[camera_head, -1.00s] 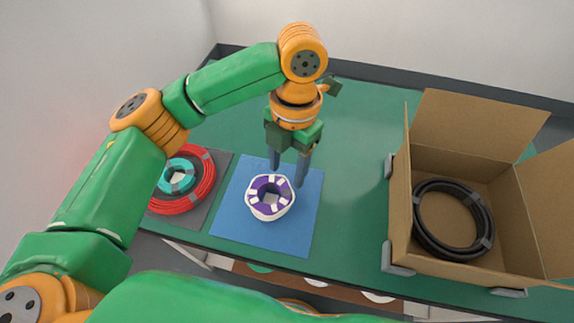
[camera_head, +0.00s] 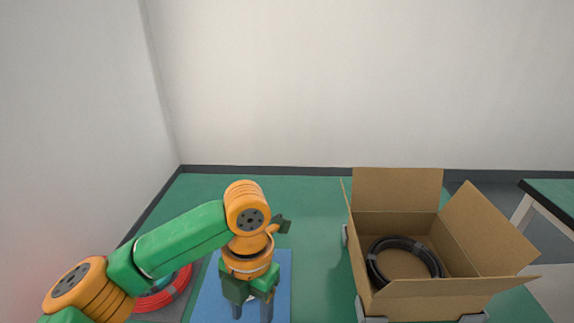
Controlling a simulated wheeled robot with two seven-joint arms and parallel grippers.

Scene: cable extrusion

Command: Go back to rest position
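My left gripper (camera_head: 253,310) hangs pointing down over the blue mat (camera_head: 283,275) at the lower left. Its two fingers stand apart with a gap between them, and I see nothing held there. The lower fingertips reach the bottom edge of the picture. The purple and white cable coil on the blue mat is out of the picture now. My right gripper is not in view.
A red cable coil (camera_head: 168,293) lies behind my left arm. Another table (camera_head: 553,191) stands at the far right.

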